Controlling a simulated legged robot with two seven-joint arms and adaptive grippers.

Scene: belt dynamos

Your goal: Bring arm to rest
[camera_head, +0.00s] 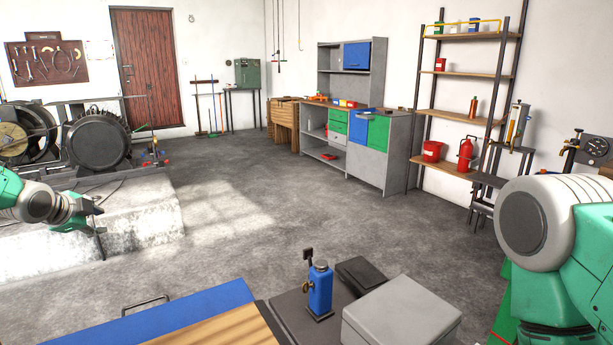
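My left arm comes in from the left edge, green and white with dark joints. Its gripper (88,213) is in front of the pale concrete block and below the belt dynamo (98,140). The gripper is small and partly lost against the block, so I cannot tell whether its fingers are open or shut. I see no clear object in it. A thin dark cable hangs just beside it. My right arm shows only as large green and white links at the right edge; its gripper is out of view.
The concrete block (150,222) bears the dynamo machinery. Close in front are a blue-edged wooden top (190,312), a blue bottle jack (320,290) and a grey box (402,312). A shelf rack (470,75) and a workbench (378,165) stand behind. The mid floor is clear.

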